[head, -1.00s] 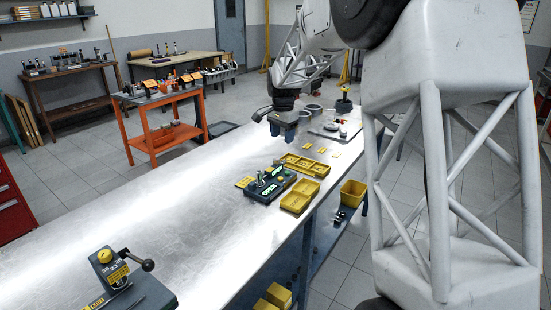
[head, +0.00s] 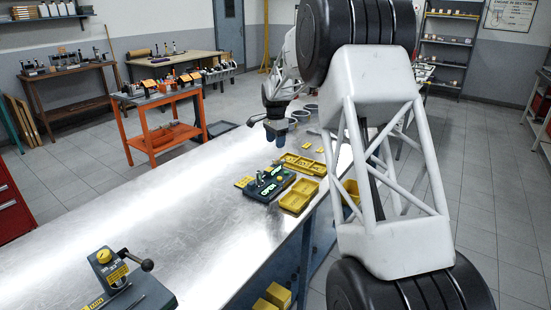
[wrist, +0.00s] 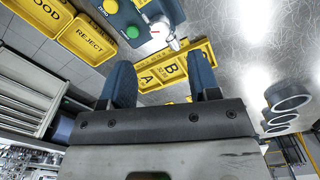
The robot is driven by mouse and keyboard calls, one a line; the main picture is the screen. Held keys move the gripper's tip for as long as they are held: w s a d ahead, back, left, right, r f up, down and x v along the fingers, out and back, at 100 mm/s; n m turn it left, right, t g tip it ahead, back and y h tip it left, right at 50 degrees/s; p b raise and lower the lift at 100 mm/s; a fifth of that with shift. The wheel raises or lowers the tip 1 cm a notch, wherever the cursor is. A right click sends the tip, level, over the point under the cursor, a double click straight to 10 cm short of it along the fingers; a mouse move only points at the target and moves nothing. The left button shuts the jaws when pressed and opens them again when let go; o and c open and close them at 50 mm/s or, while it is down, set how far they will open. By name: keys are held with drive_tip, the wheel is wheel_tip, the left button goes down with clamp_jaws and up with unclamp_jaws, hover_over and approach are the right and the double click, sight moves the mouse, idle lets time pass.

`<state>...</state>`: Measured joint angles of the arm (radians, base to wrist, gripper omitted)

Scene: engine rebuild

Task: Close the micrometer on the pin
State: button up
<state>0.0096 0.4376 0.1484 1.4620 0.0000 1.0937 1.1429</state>
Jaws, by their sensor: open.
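The micrometer fixture (head: 268,184), a dark teal block with a lit green OPEN sign, sits on the metal bench. In the wrist view the fixture (wrist: 128,24) is cut off by the top edge and shows a green button, a yellow button and a silver part (wrist: 165,30). I cannot make out the pin on it. My gripper (head: 276,132) hangs above the bench, beyond the fixture in the head view. In the wrist view my gripper (wrist: 161,78) has its two blue fingers apart, with nothing between them, clear of the fixture.
A yellow divided tray (head: 316,170) and yellow GOOD and REJECT trays (head: 286,203) stand beside the fixture. Grey cups (wrist: 289,97) show at the right of the wrist view. A yellow-topped lever tool (head: 113,272) stands at the near left. The bench middle (head: 160,210) is clear.

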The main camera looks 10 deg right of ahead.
sight(275, 159)
drive_tip(key=shift+f, duration=0.1)
drive_tip(key=shift+f, duration=3.8)
drive_tip(key=c, duration=0.9)
